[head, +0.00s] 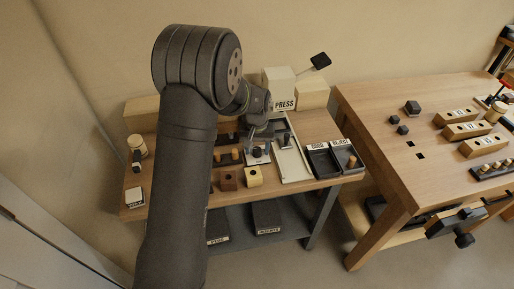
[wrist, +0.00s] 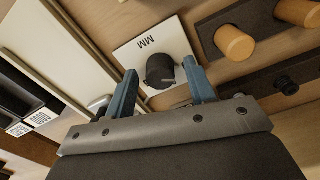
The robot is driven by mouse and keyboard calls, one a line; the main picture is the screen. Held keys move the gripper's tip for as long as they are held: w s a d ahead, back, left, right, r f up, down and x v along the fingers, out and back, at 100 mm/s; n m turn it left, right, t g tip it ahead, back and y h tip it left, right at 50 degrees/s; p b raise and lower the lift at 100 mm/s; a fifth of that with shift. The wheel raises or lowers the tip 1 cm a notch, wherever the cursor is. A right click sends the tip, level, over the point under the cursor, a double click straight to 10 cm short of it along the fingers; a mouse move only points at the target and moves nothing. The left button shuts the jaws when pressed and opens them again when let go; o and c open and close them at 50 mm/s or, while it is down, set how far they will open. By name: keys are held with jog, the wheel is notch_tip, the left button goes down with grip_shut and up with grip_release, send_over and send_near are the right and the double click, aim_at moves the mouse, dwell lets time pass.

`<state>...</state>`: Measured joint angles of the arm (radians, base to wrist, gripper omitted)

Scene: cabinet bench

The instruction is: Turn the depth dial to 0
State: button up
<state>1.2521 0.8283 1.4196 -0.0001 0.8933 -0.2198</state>
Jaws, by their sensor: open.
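The depth dial is a dark round knob (wrist: 160,72) on a white plate (wrist: 126,54) marked "MM" in the wrist view. The plate also shows on the bench in the head view (head: 263,160), with the dark knob (head: 257,153) partly under my gripper. My gripper (wrist: 161,78) is open. Its two blue fingers stand on either side of the knob, and I cannot tell whether they touch it. The numbers and any pointer mark on the dial are not readable.
A pale rail (head: 290,155) lies right of the dial, then black trays (head: 322,163) labelled "GOOD" and "REJECT". Dark racks with wooden pegs (wrist: 234,43) lie close by. The press (head: 280,88) stands behind.

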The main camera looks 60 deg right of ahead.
aim_at(257, 149)
notch_tip(257, 149, up, 17)
jog(key=shift+r, duration=0.2)
jog(key=shift+f, duration=0.1)
dwell(0.4)
notch_tip(257, 149, down, 17)
jog(key=shift+f, duration=0.15)
dwell(0.4)
